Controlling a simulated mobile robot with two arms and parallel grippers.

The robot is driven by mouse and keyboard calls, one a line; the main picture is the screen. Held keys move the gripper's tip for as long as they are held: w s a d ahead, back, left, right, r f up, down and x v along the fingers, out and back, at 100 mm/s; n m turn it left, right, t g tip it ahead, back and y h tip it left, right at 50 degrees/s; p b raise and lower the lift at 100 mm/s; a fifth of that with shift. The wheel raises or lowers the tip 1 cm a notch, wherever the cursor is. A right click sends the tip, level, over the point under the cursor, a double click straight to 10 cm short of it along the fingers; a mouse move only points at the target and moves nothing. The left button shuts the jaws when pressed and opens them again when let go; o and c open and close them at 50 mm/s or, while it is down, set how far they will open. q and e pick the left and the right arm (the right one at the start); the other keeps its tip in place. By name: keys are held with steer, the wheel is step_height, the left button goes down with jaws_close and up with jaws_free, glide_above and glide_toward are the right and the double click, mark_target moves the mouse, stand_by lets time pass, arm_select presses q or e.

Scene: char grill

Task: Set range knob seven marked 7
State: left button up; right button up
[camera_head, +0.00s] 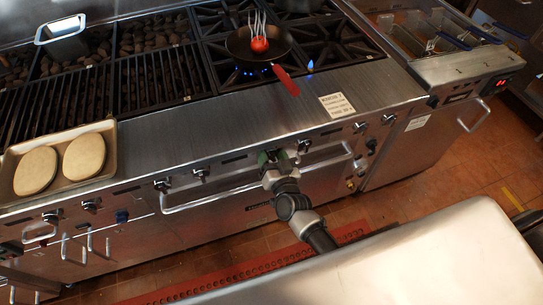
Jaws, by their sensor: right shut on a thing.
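The steel range front (235,178) carries a row of dark knobs. My right gripper (273,157) reaches up to this row from below, its dark green fingers shut on a range knob. The fingers mostly hide that knob, and its number and pointer cannot be read. One knob (304,146) is just right of the gripper. Two more knobs (202,174) (162,185) are to its left. My left gripper is not in view.
A towel-bar handle (212,197) runs below the knobs. A pan (243,52) with a red item sits over a lit burner, its red handle (287,82) pointing forward. A tray (100,180) holds two flat round pieces at left. A fryer (455,68) stands at right.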

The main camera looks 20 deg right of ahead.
steer(key=m+b, duration=0.1)
steer(key=m, duration=0.3)
steer(key=shift+d+f+m, duration=0.1)
steer(key=shift+m, duration=0.3)
stand_by(0.4)
steer(key=o, duration=0.9)
steer(key=s+b, duration=0.1)
steer(key=s, duration=0.9)
steer(key=shift+s+d, duration=0.15)
steer(key=shift+s, duration=0.25)
